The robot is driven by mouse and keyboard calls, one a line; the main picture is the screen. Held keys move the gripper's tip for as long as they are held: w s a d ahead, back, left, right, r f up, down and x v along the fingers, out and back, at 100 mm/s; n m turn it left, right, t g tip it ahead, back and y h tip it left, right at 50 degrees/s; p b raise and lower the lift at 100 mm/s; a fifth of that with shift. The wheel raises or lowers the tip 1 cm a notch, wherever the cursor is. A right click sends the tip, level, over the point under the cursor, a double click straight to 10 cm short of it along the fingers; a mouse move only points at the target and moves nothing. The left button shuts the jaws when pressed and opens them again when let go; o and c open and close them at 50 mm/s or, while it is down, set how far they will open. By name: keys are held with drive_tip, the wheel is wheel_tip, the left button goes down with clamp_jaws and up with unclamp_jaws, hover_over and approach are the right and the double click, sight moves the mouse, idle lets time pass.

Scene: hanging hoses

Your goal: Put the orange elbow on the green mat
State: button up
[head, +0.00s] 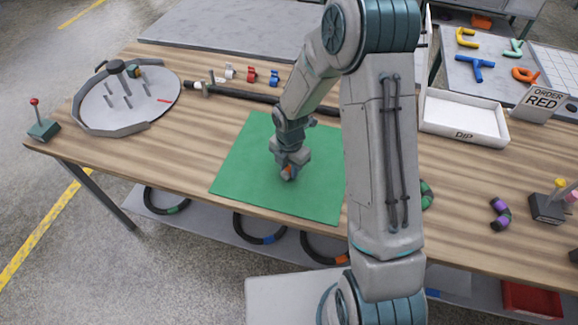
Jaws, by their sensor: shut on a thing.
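The green mat (247,168) lies flat on the wooden table, left of my arm's upright links. My gripper (289,173) points down over the middle of the mat. It is shut on a small orange piece (288,171), which I take to be the orange elbow. Only a little of it shows between the fingers. The gripper covers its lower part, so I cannot tell whether it touches the mat.
A round grey turntable (150,105) with pegs stands at the left. My arm hides part of the table. The mat around my gripper is clear.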

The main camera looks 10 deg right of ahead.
drive_tip(key=shift+f, duration=0.2)
drive_tip(key=o, duration=1)
drive_tip(key=shift+r, duration=0.15)
wheel_tip(320, 180, up, 12)
drive_tip(key=s+d+r+m+t, duration=0.1)
drive_tip(key=s+d+r+m, duration=0.2)
drive_tip(key=s+m, duration=0.3)
drive_tip(key=s+d+r+m+t, duration=0.1)
drive_tip(key=s+d+r+m, duration=0.2)
drive_tip(key=m, duration=0.9)
drive_tip(key=s+d+r+m+t, duration=0.1)
drive_tip(key=s+d+r+m, duration=0.2)
drive_tip(key=s+r+m, duration=0.5)
drive_tip(key=shift+s+r+m, duration=0.15)
drive_tip(key=shift+s+m, duration=0.35)
drive_tip(key=shift+s, duration=0.75)
